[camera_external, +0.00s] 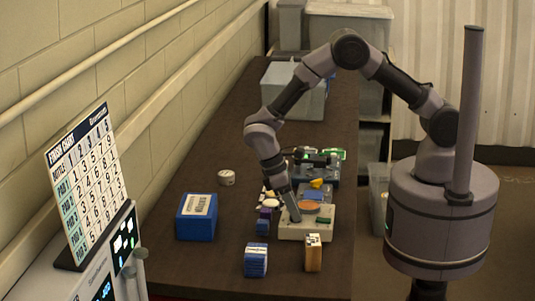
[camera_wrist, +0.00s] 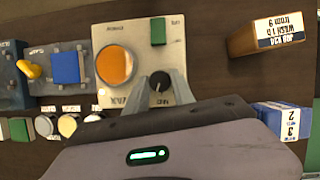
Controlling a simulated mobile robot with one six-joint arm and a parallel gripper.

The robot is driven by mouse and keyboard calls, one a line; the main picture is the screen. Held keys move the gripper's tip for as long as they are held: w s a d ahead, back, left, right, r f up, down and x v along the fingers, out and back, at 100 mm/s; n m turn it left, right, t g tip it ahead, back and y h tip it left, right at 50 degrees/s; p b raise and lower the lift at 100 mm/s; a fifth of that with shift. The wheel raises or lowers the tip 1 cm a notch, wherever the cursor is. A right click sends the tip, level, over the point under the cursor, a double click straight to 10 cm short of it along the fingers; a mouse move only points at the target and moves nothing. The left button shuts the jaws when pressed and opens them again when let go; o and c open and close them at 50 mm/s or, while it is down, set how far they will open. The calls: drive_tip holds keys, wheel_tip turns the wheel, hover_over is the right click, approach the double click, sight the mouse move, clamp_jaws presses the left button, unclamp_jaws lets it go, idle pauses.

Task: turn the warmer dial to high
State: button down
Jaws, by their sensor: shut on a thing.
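The warmer (camera_external: 318,232) is a pale box with a round orange plate and a green switch. It also shows in the wrist view (camera_wrist: 178,55), with the orange plate (camera_wrist: 116,66) at left and the green switch (camera_wrist: 158,31) at top. Its small dark dial (camera_wrist: 159,82) sits near the box's lower edge, with a pale pointer mark. My gripper (camera_wrist: 160,86) is shut on the dial, one finger on each side. In the external view my gripper (camera_external: 296,214) reaches down to the warmer's left side and hides the dial. The lettering around the dial is too small to read surely.
A blue-fronted box (camera_external: 255,260) and a tan box (camera_external: 313,253) stand in front of the warmer. A larger blue box (camera_external: 196,217) stands at left. Another device with a yellow lever (camera_wrist: 32,70) and blue button adjoins the warmer. Small round pots (camera_wrist: 68,125) lie close by.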

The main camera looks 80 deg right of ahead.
drive_tip(key=m+y, duration=0.1)
drive_tip(key=m, duration=0.2)
drive_tip(key=shift+d+m, duration=0.15)
drive_tip(key=shift+m, duration=0.15)
drive_tip(key=shift+m+y+b, duration=0.55)
drive_tip(key=shift+m+y, duration=0.25)
drive_tip(key=shift+m, duration=0.9)
drive_tip(key=c, duration=1.1)
unclamp_jaws()
drive_tip(key=p+v, duration=0.1)
drive_tip(key=v, duration=0.4)
drive_tip(key=p+v, duration=0.2)
drive_tip(key=v, duration=0.4)
drive_tip(key=p+v, duration=0.1)
drive_tip(key=v, duration=0.5)
drive_tip(key=shift+s+d+r+p, duration=0.1)
drive_tip(key=shift+s+r+p, duration=0.1)
drive_tip(key=shift+r+p, duration=0.15)
